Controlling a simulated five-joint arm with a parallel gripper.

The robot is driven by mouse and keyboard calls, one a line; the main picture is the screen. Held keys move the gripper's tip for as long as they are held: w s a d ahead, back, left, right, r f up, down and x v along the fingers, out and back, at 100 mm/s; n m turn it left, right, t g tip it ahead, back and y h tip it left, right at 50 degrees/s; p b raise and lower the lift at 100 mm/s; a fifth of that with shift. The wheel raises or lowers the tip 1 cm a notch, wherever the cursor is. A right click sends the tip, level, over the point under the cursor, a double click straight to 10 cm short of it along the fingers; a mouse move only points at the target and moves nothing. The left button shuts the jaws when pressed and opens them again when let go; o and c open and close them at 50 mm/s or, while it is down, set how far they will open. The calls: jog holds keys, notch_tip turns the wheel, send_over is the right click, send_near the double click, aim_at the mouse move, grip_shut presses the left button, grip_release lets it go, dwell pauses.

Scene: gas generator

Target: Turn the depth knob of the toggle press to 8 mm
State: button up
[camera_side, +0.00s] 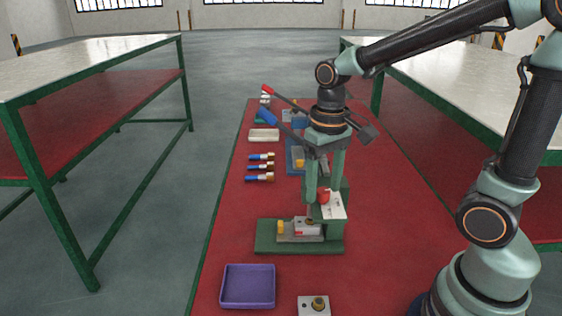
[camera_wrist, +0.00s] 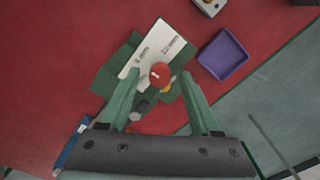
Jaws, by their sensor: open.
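The toggle press stands on a green base (camera_side: 265,243) in the middle of the red work surface. Its red depth knob (camera_side: 323,195) sits beside a white scale plate (camera_side: 335,208). In the wrist view the red knob (camera_wrist: 160,73) shows a small pale mark, and the white plate (camera_wrist: 150,50) carries print too small to read. My gripper (camera_side: 324,194) points down over the press, fingers open. In the wrist view my gripper (camera_wrist: 159,80) has one finger on each side of the knob, with gaps visible. I cannot tell whether its fingertips are at knob height.
A purple tray (camera_side: 248,286) and a light block with a brass part (camera_side: 315,305) lie in front. Blue-handled tools (camera_side: 260,167) lie left of the press. Bare red surface lies right of the press.

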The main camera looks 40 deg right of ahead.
jog(key=shift+r, duration=0.1)
notch_tip(320, 180, up, 12)
dwell(0.5)
jog(key=n+t, duration=0.2)
jog(key=t, duration=0.4)
send_over(327, 191)
jog(key=s, duration=0.2)
jog(key=f, duration=0.5)
jog(key=shift+w+d+f, duration=0.1)
jog(key=shift+d+f, duration=0.1)
jog(key=shift+f, duration=0.2)
